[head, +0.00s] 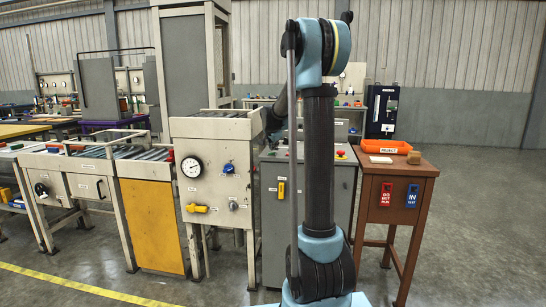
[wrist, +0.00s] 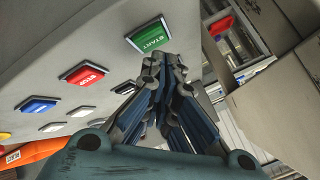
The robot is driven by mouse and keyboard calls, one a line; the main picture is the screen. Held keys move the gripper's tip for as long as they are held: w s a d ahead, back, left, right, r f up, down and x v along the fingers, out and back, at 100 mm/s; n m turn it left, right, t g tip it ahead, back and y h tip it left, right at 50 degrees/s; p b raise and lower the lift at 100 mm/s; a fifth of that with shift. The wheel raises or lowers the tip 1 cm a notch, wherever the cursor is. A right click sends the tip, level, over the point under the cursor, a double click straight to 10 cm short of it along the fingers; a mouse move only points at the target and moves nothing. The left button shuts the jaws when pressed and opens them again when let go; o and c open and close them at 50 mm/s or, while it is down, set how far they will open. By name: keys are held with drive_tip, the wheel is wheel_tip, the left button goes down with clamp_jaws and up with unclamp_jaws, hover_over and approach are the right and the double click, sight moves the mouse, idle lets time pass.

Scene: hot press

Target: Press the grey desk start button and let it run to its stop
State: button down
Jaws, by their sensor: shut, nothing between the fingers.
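The green button marked START (wrist: 150,36) is on a light grey panel (wrist: 75,45) at the top of the wrist view. My gripper (wrist: 165,62) is shut and empty, its fingertips just below the START button in the picture. I cannot tell whether they touch it. A red STOP button (wrist: 84,74) and a blue button (wrist: 37,105) are farther left on the panel. In the head view, the grey desk (head: 275,220) stands in the middle, partly hidden behind my arm. Its START button and my fingertips cannot be made out there.
The press frame with a dial (head: 192,167) stands left of the desk. A brown table (head: 415,170) with an orange tray (head: 386,147) is at the right. A red mushroom button on yellow (head: 341,154) is on the desk top. The floor in front is clear.

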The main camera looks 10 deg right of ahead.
drive_tip(key=shift+f, duration=0.15)
drive_tip(key=shift+w+f, duration=0.1)
drive_tip(key=shift+f, duration=0.1)
